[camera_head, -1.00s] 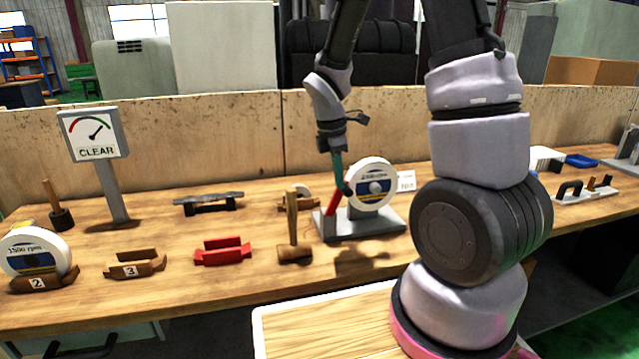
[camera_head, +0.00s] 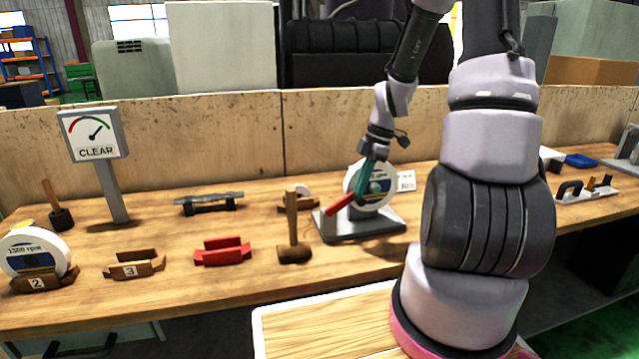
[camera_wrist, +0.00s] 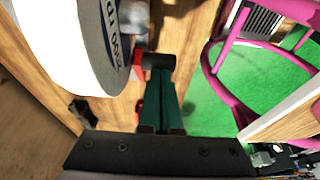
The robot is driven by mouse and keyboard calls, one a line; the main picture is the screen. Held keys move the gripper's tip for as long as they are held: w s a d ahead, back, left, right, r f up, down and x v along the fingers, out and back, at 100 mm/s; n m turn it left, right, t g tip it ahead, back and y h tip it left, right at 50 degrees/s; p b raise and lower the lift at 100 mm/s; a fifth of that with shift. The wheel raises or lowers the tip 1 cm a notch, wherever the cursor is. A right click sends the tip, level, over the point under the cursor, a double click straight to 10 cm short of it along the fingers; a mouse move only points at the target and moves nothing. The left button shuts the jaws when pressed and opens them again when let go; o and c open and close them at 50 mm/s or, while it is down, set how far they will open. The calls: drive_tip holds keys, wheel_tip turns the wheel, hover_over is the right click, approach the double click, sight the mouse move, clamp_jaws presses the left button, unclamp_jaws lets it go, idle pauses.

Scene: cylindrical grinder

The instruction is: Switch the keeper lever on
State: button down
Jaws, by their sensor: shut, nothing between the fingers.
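The red keeper lever (camera_head: 340,204) is on the grey stand (camera_head: 378,226), in front of the white wheel (camera_head: 354,178). It lies at a slant, its left end low and its right end higher near my fingers. My gripper (camera_head: 358,196) is shut and empty, with its teal fingers pointing down at the lever's right end. In the wrist view the teal fingers (camera_wrist: 160,78) are together beside a dark cylindrical part (camera_wrist: 158,61). A bit of red (camera_wrist: 138,64) shows left of them. Whether the fingers touch the lever I cannot tell.
A mallet (camera_head: 293,230) stands left of the stand. A red cradle (camera_head: 222,251) and a wooden cradle marked 3 (camera_head: 135,265) lie farther left. A gauge sign reading CLEAR (camera_head: 95,135) stands at the back left. A low wooden panel runs behind the bench.

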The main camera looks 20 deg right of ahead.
drive_tip(key=shift+d+f, duration=0.35)
drive_tip(key=shift+d, duration=0.05)
idle(0.4)
